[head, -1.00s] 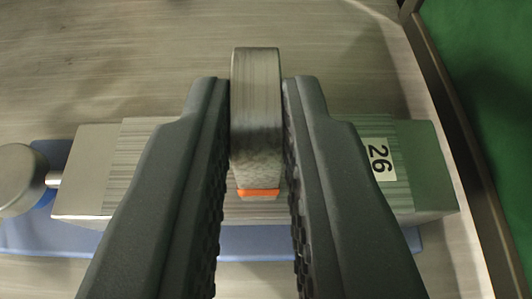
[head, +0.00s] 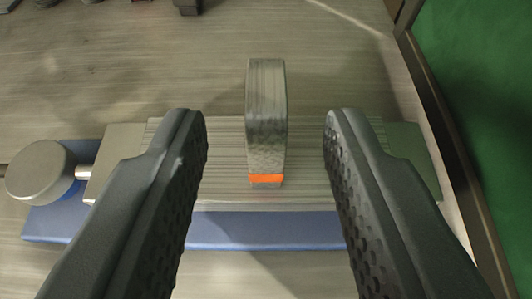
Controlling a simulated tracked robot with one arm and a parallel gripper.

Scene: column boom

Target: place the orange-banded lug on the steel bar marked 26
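The grey lug (head: 266,115) with an orange band at its near end stands on the steel bar (head: 220,165), near the middle of the bar's length. My gripper (head: 267,125) is open, with one black finger on each side of the lug and a clear gap to both. The right finger covers the place where the 26 label showed earlier, so the number is hidden now. The bar has a round knob (head: 41,171) at its left end and lies over a blue base plate (head: 270,232).
A green panel (head: 480,110) with a dark frame (head: 440,120) runs along the right side, close to the bar's right end. Dark objects (head: 188,6) show at the top edge. The grey surface (head: 330,70) beyond the bar is mostly clear.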

